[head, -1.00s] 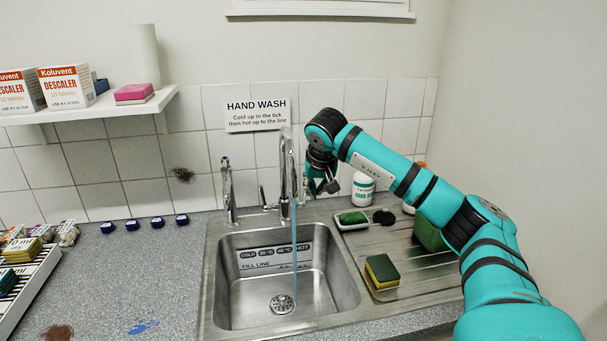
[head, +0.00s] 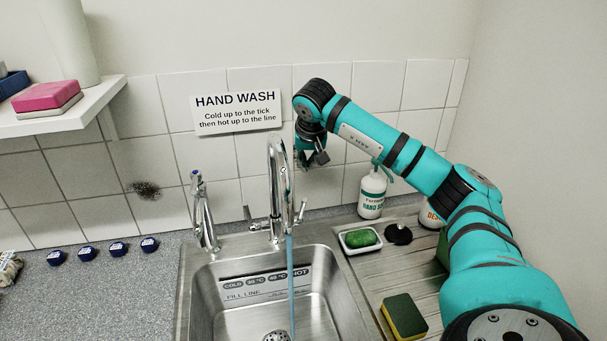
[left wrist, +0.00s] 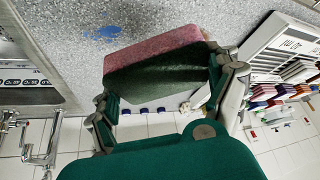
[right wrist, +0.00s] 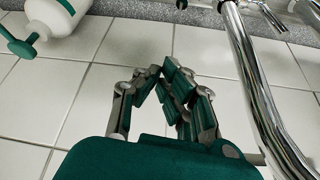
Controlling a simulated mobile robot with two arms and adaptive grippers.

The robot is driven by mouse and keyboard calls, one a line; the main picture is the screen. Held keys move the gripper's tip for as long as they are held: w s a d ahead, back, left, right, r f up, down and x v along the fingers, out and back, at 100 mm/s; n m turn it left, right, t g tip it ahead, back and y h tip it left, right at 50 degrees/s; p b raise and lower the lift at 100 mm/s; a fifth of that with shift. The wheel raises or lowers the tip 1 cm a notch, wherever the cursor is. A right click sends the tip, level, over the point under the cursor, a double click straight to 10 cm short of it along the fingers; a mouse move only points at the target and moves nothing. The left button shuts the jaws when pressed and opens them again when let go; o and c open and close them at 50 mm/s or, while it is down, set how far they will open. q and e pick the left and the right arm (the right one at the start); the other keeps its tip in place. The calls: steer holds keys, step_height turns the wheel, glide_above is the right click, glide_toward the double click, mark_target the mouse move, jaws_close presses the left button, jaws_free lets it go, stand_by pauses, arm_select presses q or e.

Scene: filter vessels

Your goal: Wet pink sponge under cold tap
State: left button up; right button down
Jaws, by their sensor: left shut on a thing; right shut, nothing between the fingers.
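My left gripper (left wrist: 165,85) is shut on a pink sponge (left wrist: 160,48) with a dark green face, over the speckled counter; it is outside the head view. A swan-neck tap (head: 279,165) stands behind the steel sink (head: 225,319), with a small lever on each side. A blue-tinted water stream (head: 291,270) falls from its spout into the sink. A separate tap with a blue-marked top (head: 204,210) stands to its left. My right gripper (head: 312,158) is shut and empty, just right of the swan-neck tap. It also shows closed in the right wrist view (right wrist: 167,85).
On the right, the drainer (head: 365,270) holds a yellow-green sponge (head: 404,316) and a dish with a green block (head: 361,238). A soap bottle (head: 372,192) stands behind. Another pink sponge (head: 47,95) sits on the left shelf. Several blue caps (head: 118,249) line the counter.

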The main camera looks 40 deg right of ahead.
arm_select(q)
steer(key=shift+s+a+r, duration=0.15)
steer(key=shift+r, duration=0.05)
steer(key=shift+s+a+r+p, duration=0.55)
steer(key=shift+s+r+p, duration=0.1)
steer(key=shift+s+r, duration=0.15)
steer(key=shift+w+d+r+p, duration=0.4)
steer(key=shift+w+r+p, duration=0.1)
steer(key=shift+p, duration=0.1)
steer(key=shift+r, duration=0.2)
steer(key=shift+s+a+r+p, duration=0.1)
steer(key=shift+s+r+p, duration=0.05)
steer(key=shift+r+p, duration=0.3)
steer(key=shift+s+a+r+p, duration=0.1)
steer(key=shift+r+p, duration=0.2)
steer(key=shift+p, duration=0.2)
steer(key=shift+w+d, duration=0.1)
steer(key=shift+w, duration=0.05)
arm_select(e)
step_height(320, 180, down, 8)
steer(key=shift+a+f, duration=0.2)
steer(key=shift+a, duration=0.1)
arm_select(q)
steer(key=shift+f, duration=0.1)
arm_select(e)
steer(key=shift+s, duration=0.1)
